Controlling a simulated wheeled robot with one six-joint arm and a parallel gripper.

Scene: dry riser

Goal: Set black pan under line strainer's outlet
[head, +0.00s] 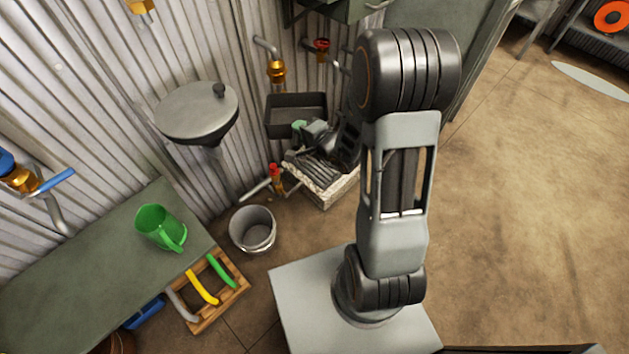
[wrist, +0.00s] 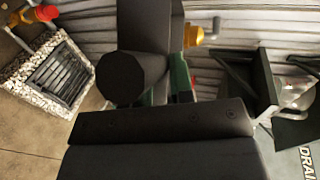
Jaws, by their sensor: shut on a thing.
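The black pan (head: 296,102) is a rectangular open tray near the corrugated wall in the head view. My gripper (head: 299,127) is shut on its near wall; a green finger pad shows there. The pan looks level and empty. The brass line strainer (head: 277,72) is on a wall pipe just above the pan's left part in the picture. The height gap between them cannot be told. In the wrist view, a brass fitting (wrist: 193,35) shows beyond my green-padded fingers, and dark parts hide much of the grip.
A gravel-edged drain grate (head: 338,186) lies below my gripper, with a red-capped valve (head: 275,172) beside it. A grey bucket (head: 253,232) and a lidded hopper (head: 197,112) stand left. A green jug (head: 158,227) sits on the bench (head: 95,265).

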